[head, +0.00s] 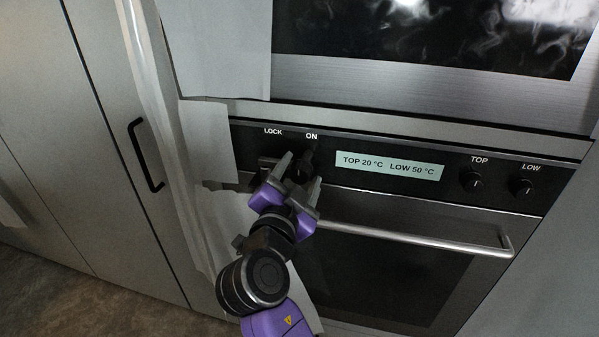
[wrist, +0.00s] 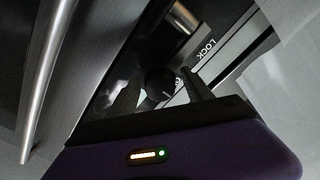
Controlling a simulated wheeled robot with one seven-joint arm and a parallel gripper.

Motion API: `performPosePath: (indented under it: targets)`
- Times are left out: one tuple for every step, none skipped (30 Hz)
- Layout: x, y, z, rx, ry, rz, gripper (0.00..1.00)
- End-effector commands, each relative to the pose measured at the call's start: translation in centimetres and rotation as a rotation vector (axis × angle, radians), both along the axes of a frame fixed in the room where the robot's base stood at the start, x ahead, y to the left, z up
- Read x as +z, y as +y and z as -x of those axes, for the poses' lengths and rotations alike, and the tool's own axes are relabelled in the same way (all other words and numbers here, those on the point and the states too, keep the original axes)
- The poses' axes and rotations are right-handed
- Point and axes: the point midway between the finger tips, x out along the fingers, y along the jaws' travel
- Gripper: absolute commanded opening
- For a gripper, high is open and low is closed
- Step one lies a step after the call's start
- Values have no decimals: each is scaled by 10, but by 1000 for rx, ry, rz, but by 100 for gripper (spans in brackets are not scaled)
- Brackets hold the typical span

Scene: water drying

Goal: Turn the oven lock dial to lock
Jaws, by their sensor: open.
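The black oven dial (head: 303,161) is on the control panel below the LOCK and ON labels, nearest ON. It is partly hidden by my fingers in the head view. My gripper (head: 301,170) is open, with one finger on each side of the dial. In the wrist view the round dark dial (wrist: 158,85) sits between the two fingers, with a short light mark on its face. The LOCK label (wrist: 205,52) shows upside down there, and the ON label is mostly hidden. I cannot tell whether the fingers touch the dial.
A lit display (head: 389,166) is right of the dial, with a TOP knob (head: 472,182) and a LOW knob (head: 521,187) farther right. The oven door handle (head: 430,238) runs below the panel. Pale sheets (head: 207,140) hang at the panel's left end.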

Motion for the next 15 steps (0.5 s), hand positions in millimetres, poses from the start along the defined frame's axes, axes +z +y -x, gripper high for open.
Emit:
performPosePath:
  targets:
    - [0, 0, 0, 0, 0, 0, 59]
    - [0, 0, 0, 0, 0, 0, 59]
    - [0, 0, 0, 0, 0, 0, 59]
    - [0, 0, 0, 0, 0, 0, 59]
    - [0, 0, 0, 0, 0, 0, 57]
    - [0, 0, 0, 0, 0, 0, 49]
    - [0, 0, 0, 0, 0, 0, 43]
    - [0, 0, 0, 0, 0, 0, 38]
    - [0, 0, 0, 0, 0, 1, 30]
    - [-1, 0, 0, -1, 1, 1, 24]
    - [-1, 0, 0, -1, 1, 1, 18]
    - [-1, 0, 0, -1, 3, 1, 10]
    - [-1, -1, 0, -1, 3, 1, 4]
    - [-2, -1, 0, -2, 3, 1, 0]
    - [-2, -1, 0, -2, 3, 2, 0]
